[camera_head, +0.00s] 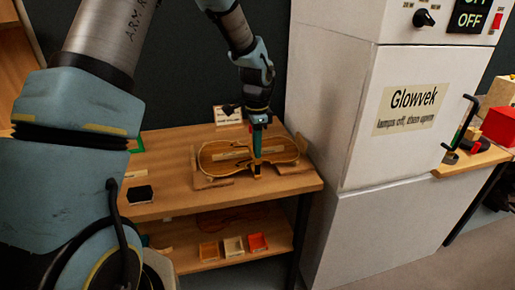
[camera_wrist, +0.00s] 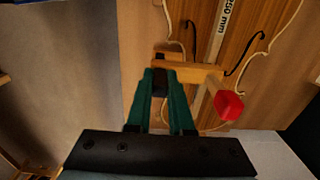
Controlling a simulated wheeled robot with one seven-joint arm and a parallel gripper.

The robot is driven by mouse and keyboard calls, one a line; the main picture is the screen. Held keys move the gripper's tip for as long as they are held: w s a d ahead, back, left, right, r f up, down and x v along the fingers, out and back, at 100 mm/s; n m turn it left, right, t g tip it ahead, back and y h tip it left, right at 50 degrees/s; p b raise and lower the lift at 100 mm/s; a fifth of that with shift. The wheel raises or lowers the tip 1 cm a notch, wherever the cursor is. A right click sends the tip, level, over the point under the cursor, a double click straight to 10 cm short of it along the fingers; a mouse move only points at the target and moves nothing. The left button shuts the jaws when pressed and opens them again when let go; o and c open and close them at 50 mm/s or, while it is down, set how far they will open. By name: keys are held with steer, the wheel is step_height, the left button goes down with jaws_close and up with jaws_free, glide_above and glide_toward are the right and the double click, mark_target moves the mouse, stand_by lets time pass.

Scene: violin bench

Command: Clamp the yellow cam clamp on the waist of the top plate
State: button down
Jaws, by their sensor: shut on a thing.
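The violin-shaped top plate (camera_head: 217,160) lies on the bench, its long axis running left to right in the head view. It also fills the upper part of the wrist view (camera_wrist: 256,22). My gripper (camera_wrist: 160,82) has green fingers shut on the yellow cam clamp (camera_wrist: 190,74), which has a red end piece. In the head view my gripper (camera_head: 257,130) points down over the plate's waist, with a small part of the clamp (camera_head: 257,169) showing at the near waist edge. I cannot tell whether the clamp's jaws grip the plate edge or only hover by it.
Wooden supports (camera_head: 206,182) flank the plate on the wooden bench (camera_head: 180,206). A black block (camera_head: 140,194) lies at left and a small sign (camera_head: 228,115) stands behind. Small bins (camera_head: 233,247) sit on the lower shelf. A tall white cabinet (camera_head: 345,100) stands close on the right.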

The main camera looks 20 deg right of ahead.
steer(key=shift+w, duration=0.3)
steer(key=c, duration=0.7)
jaws_free()
step_height(320, 180, up, 11)
steer(key=shift+f+b, duration=0.1)
steer(key=shift+b, duration=1)
steer(key=s+a+f+n, duration=0.1)
steer(key=s+a+n, duration=0.2)
steer(key=a+n, duration=0.3)
steer(key=s+a+f+n+t, duration=0.1)
steer(key=a+n, duration=0.5)
steer(key=a, duration=0.8)
steer(key=s+a+f+n, duration=0.2)
steer(key=s+a+n, duration=0.3)
steer(key=a, duration=0.5)
steer(key=shift+s+a+f+n+t, duration=0.2)
steer(key=shift+s+a+n+t, duration=0.15)
steer(key=shift+n, duration=0.35)
